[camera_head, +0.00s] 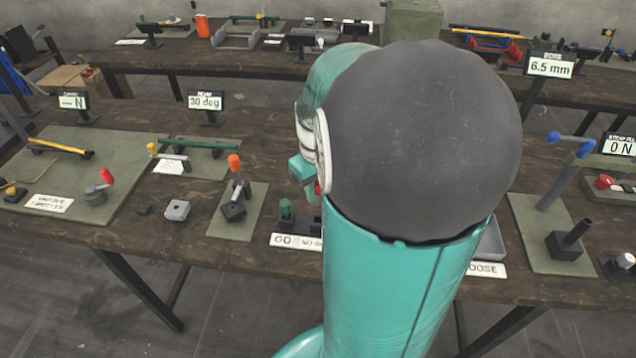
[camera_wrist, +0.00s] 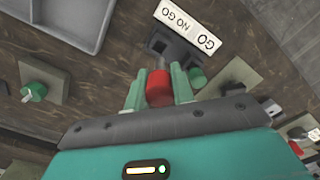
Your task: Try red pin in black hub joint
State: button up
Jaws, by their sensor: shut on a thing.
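My gripper (camera_wrist: 158,76) is shut on the red pin (camera_wrist: 158,92), which sits between the two green fingers in the wrist view. In the head view my arm hides most of my gripper (camera_head: 304,172), and only a bit of red shows beside it. A black hub-like block (camera_head: 233,211) with an orange-handled lever stands on a green mat left of my gripper. Another black block (camera_head: 566,245) with a slanted black rod stands on a mat at the right. I cannot tell which is the hub joint. The red pin is apart from both.
A dark gauge block (camera_wrist: 178,48) with a GO / NO GO label (camera_wrist: 188,25) lies just beyond the pin, beside a green pin (camera_wrist: 197,78). A grey tray (camera_wrist: 64,40) is nearby. A 30 deg display (camera_head: 206,101) stands behind the orange lever.

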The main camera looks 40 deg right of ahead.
jog(key=shift+s+f, duration=0.1)
jog(key=shift+f, duration=2.05)
jog(key=shift+f, duration=1.95)
jog(key=o, duration=1.1)
notch_tip(320, 180, up, 14)
jog(key=shift+f, duration=0.1)
